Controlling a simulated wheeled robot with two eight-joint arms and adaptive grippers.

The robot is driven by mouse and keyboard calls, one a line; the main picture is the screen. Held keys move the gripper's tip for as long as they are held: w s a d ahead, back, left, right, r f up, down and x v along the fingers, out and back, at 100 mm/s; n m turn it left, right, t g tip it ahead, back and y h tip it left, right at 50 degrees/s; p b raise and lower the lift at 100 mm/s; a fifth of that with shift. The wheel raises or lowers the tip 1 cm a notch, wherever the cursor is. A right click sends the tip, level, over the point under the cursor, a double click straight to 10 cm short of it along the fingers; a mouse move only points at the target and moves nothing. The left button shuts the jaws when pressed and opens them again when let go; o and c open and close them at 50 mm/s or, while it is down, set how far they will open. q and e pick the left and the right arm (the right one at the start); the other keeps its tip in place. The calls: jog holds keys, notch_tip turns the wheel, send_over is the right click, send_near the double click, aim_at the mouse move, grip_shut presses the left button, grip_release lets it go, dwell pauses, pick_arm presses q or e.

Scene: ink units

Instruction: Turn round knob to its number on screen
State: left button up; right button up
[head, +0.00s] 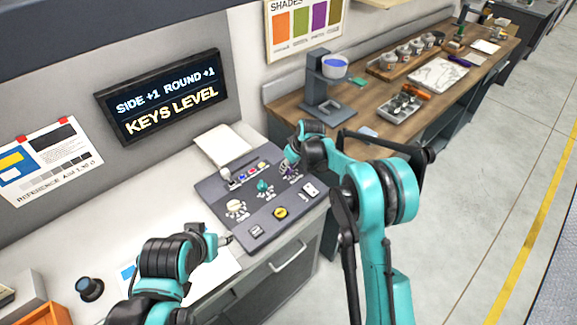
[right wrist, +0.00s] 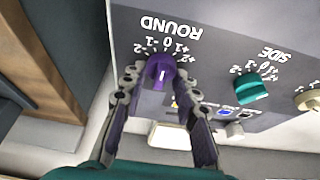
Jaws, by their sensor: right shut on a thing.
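The dark screen (head: 160,97) on the wall reads "SIDE +1 ROUND +1" and "KEYS LEVEL". The purple round knob (right wrist: 161,72) sits on the grey panel (right wrist: 215,30) under the label ROUND, with numbers from -2 to +2 around it. It bears a white line, but I cannot tell which number it marks. My right gripper (right wrist: 158,84) has its fingers on both sides of this knob, shut on it. In the head view my right gripper (head: 288,166) hides most of the knob. My left gripper (head: 226,239) hovers left of the panel's front corner; its jaws are too small to read.
The teal side knob (right wrist: 252,88) is beside the round knob. A cream knob (head: 236,209), a yellow button (head: 280,213) and small switches share the panel. A black knob-like object (head: 90,289) stands at lower left. A wooden bench (head: 455,75) with tools stands to the right.

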jog(key=m+h+b, duration=0.1)
jog(key=m, duration=0.2)
jog(key=shift+a+t, duration=0.1)
jog(key=shift+t, duration=0.3)
jog(key=shift+m+h, duration=0.4)
jog(key=shift+m, duration=0.9)
jog(key=o, duration=1.2)
jog(key=shift+c, duration=0.2)
jog(key=a+v, duration=0.1)
jog(key=v, duration=1.1)
jog(key=shift+s+d, duration=0.15)
jog(key=shift+d, duration=0.3)
